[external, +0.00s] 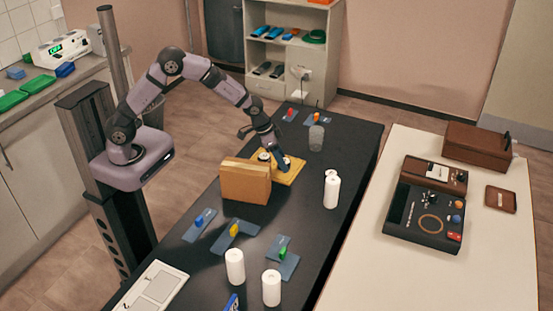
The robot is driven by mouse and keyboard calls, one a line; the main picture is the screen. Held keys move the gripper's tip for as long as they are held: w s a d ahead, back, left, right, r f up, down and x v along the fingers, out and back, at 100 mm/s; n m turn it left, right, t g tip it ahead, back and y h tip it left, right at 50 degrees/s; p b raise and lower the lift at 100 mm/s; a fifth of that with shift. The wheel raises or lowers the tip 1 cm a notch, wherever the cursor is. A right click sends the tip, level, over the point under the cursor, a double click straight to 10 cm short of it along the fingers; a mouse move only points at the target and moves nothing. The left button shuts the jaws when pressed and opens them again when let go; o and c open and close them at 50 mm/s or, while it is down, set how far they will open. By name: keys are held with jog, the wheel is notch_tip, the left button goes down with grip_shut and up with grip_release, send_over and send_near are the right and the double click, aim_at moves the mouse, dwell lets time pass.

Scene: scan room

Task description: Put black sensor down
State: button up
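My gripper (284,163) is low over a yellow board (292,177) on the black table, behind a tan box. Its fingers point down and look dark, and they are too small to show whether they are open or shut. A small round item with a pale top (264,156) is on the board, just left of my gripper. I cannot make out a black sensor for certain; anything dark between the fingers blends with them.
The tan box (245,182) stands upright in front of the board. White bottles (332,190), a grey cup (316,138) and blue plates with coloured pieces (235,235) share the black table (345,160). A cream table (385,270) with a dark device (425,215) is at right.

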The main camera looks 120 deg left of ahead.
jog(key=shift+r, duration=0.15)
jog(key=shift+s+r, duration=0.1)
jog(key=shift+r, duration=0.3)
jog(key=b+v, duration=0.1)
jog(key=v, duration=1)
jog(key=shift+d+r, duration=0.1)
